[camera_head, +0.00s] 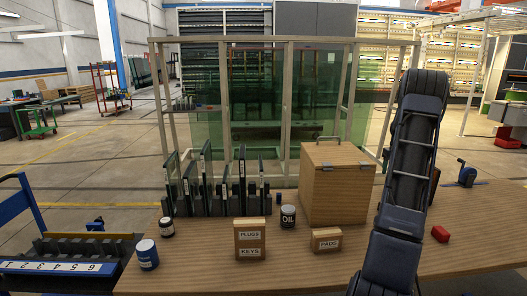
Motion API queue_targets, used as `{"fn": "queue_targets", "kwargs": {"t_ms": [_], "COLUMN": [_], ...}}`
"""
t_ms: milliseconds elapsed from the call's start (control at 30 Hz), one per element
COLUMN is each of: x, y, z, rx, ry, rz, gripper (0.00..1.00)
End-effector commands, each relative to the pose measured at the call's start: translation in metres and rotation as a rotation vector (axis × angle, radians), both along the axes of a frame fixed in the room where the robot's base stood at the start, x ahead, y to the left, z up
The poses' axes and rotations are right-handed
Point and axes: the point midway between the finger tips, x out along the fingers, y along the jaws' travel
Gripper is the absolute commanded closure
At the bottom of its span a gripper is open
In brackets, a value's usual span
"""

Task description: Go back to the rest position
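My arm stands at the right of the head view, rising from the bottom edge and leaning slightly right, in front of the wooden table (460,215). Its dark links overlap the table and the right side of the wooden box (335,185). My gripper and its fingertips do not show, so I cannot see whether it holds anything.
A green-glass frame (290,100) stands behind.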

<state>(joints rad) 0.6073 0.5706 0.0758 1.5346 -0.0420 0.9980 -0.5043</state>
Motion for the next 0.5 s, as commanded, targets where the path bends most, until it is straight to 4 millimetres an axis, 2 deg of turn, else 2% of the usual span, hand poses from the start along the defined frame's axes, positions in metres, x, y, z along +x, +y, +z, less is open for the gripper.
{"fn": "queue_targets", "kwargs": {"t_ms": [33, 200, 367, 500], "x": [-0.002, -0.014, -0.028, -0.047], "y": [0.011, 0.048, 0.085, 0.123], "z": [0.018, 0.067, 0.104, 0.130], "rx": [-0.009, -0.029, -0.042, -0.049], "ry": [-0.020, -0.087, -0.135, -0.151], "rz": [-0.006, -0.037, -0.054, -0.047], "gripper": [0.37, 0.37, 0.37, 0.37]}}
